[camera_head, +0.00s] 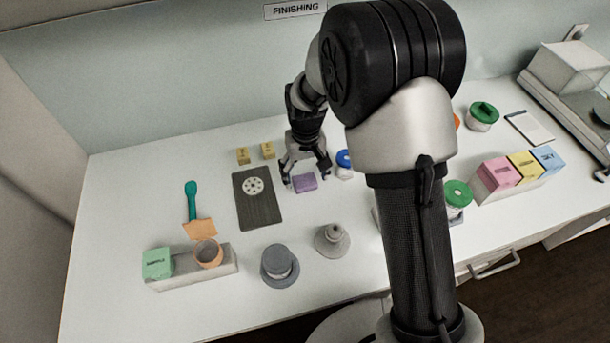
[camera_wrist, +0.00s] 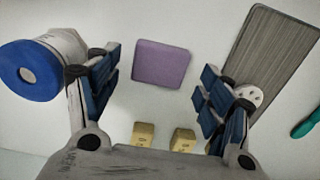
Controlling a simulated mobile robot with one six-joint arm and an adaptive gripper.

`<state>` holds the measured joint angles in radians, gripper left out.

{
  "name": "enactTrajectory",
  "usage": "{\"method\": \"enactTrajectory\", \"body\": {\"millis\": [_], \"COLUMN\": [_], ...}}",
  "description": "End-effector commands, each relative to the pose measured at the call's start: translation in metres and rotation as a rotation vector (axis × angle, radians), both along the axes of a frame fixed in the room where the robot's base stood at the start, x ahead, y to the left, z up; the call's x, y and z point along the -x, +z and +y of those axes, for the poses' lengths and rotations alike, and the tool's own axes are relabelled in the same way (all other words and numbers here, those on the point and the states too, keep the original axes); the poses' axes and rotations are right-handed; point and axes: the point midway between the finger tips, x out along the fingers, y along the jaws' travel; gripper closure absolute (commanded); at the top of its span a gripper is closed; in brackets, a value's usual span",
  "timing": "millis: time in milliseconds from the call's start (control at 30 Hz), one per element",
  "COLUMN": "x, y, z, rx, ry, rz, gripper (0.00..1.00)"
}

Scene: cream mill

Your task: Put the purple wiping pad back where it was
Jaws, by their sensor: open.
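The purple wiping pad (camera_head: 305,183) lies flat on the white table, just right of a dark ribbed board (camera_head: 262,210). It also shows in the wrist view (camera_wrist: 161,64), ahead of the fingers and roughly midway between them. My gripper (camera_head: 306,178) is open and empty, with its fingers spread above and around the pad. In the wrist view my gripper (camera_wrist: 160,95) has a blue-padded finger on each side, and nothing is between them. I cannot tell how high the fingertips are above the table.
A blue-lidded jar (camera_head: 344,160) stands close to the right of my gripper; in the wrist view it is behind the left finger. Two small yellow blocks (camera_head: 255,155) stand behind the board. Coloured boxes (camera_head: 523,165) stand at the right. The table's front left holds cups.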

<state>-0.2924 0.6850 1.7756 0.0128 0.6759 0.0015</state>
Motion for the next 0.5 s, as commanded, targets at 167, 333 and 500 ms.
{"method": "enactTrajectory", "body": {"millis": [167,333,500], "x": [-0.001,-0.001,0.0], "y": [0.045,0.077,0.095], "z": [0.0,-0.001,-0.001], "rx": [-0.001,-0.001,0.0], "ry": [0.0,0.0,0.0], "rz": [-0.005,-0.004,-0.001], "gripper": [0.27,0.27,0.27]}}
